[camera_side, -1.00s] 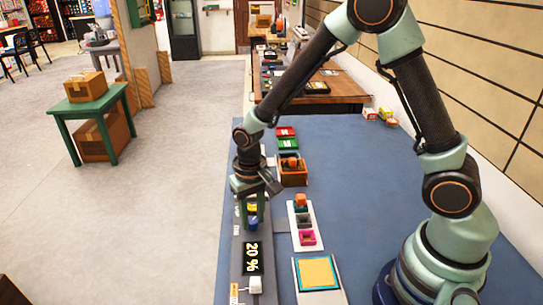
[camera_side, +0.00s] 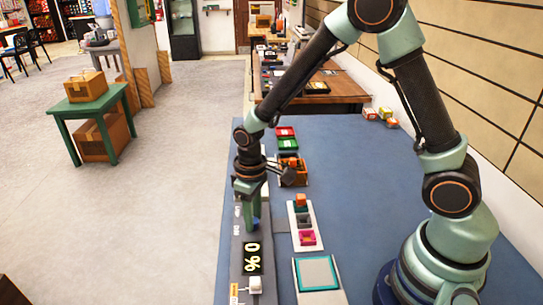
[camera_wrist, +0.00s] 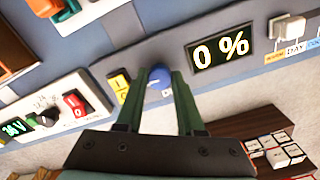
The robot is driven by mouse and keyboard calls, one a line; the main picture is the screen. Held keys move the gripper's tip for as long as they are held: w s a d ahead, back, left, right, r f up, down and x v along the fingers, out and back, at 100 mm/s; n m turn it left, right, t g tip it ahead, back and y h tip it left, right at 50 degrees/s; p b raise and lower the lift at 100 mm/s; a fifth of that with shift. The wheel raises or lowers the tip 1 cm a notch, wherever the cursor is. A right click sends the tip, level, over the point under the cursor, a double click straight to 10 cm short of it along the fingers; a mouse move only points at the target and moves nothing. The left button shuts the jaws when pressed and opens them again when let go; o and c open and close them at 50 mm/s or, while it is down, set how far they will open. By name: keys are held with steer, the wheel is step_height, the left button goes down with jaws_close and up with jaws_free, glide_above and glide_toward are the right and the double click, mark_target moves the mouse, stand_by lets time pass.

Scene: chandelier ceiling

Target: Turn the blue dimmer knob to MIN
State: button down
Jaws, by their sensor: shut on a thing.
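The blue dimmer knob (camera_wrist: 159,76) sits on a grey panel (camera_wrist: 120,62) in the wrist view, between the fingertips of my gripper (camera_wrist: 160,82). My gripper's green fingers are shut on the knob. In the side view my gripper (camera_side: 250,222) points down at the panel, and the knob is mostly hidden by the fingers. The display (camera_wrist: 220,46) beside the knob reads 0 %, and the display in the side view (camera_side: 252,258) also reads 0 %. The label under the knob is mostly covered.
A white switch (camera_wrist: 288,27) stands on the same panel beyond the display. A white panel with a red rocker (camera_wrist: 75,104) and a black knob (camera_wrist: 48,117) lies left. A teal-framed square (camera_side: 317,273) and a tray of small blocks (camera_side: 304,225) are right of the strip.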

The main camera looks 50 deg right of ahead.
stand_by(0.4)
steer(key=c, duration=0.5)
jaws_free()
steer(key=shift+r, duration=0.1)
step_height(320, 180, up, 12)
steer(key=shift+f, duration=0.1)
steer(key=s+d+r+m+t, duration=0.1)
steer(key=s+d+r+t, duration=0.1)
steer(key=s+r, duration=0.1)
steer(key=s+d+r+m+t, duration=0.1)
steer(key=s+d+r, duration=0.1)
steer(key=s+r, duration=0.1)
steer(key=s+d+r+m+t, duration=0.1)
steer(key=s+d+r+t, duration=0.1)
steer(key=s+d+r, duration=0.1)
steer(key=shift+d+r+m+t, duration=0.1)
steer(key=shift+r+m+t, duration=0.05)
steer(key=shift+m+t, duration=0.15)
